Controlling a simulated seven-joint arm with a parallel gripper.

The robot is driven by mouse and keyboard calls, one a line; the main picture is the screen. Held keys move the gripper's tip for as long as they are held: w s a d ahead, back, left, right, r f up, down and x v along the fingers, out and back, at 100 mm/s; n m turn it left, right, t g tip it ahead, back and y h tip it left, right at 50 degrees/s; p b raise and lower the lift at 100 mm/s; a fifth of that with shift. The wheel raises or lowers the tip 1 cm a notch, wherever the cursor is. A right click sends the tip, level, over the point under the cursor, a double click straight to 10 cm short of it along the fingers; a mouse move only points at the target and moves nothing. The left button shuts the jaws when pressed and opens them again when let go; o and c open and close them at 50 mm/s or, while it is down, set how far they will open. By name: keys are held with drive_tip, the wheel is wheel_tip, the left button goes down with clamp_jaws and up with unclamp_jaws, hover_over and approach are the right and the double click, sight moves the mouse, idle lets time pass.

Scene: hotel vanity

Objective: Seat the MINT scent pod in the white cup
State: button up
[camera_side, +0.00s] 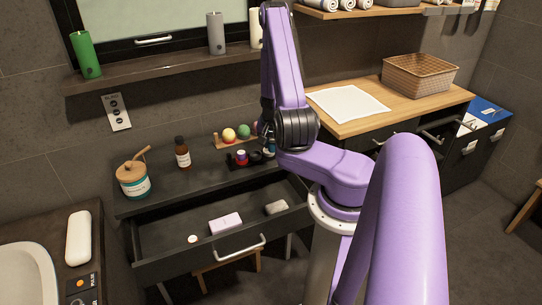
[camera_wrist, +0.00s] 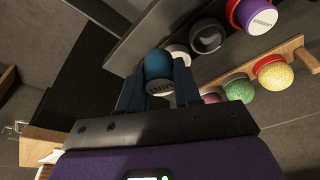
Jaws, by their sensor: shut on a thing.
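My gripper (camera_wrist: 158,85) is shut on a teal-blue pod (camera_wrist: 157,62), one finger on each side. The pod's pale label face shows, but its lettering is too small to read surely; I take it as the MINT pod. The white cup (camera_wrist: 179,51) shows as a pale rim just right of the pod in the wrist view, partly hidden by pod and finger. The pod looks close to it; I cannot tell whether they touch. In the side view my gripper (camera_side: 267,140) is at the right end of the dark cup holder, and the white cup is hard to make out there.
Beside the white cup stand a black cup (camera_wrist: 207,36) and a red cup (camera_wrist: 262,20) with a purple labelled pod. Behind is a wooden rack (camera_wrist: 291,52) with yellow, green and pink balls. A brown bottle (camera_side: 182,153) and jar (camera_side: 133,180) stand left. The drawer (camera_side: 175,230) below is open.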

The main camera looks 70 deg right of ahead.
drive_tip(key=w+d+r+m, duration=0.1)
drive_tip(key=w+d+r, duration=0.2)
drive_tip(key=d, duration=0.1)
drive_tip(key=shift+r, duration=0.4)
idle(0.4)
drive_tip(key=shift+f, duration=0.1)
drive_tip(key=shift+s+f, duration=0.1)
drive_tip(key=shift+f, duration=3.95)
drive_tip(key=o, duration=1)
drive_tip(key=shift+o, duration=0.5)
drive_tip(key=shift+a+r, duration=0.1)
drive_tip(key=shift+r, duration=0.45)
drive_tip(key=w+v, duration=0.1)
drive_tip(key=v, duration=1.6)
drive_tip(key=shift+s, duration=0.15)
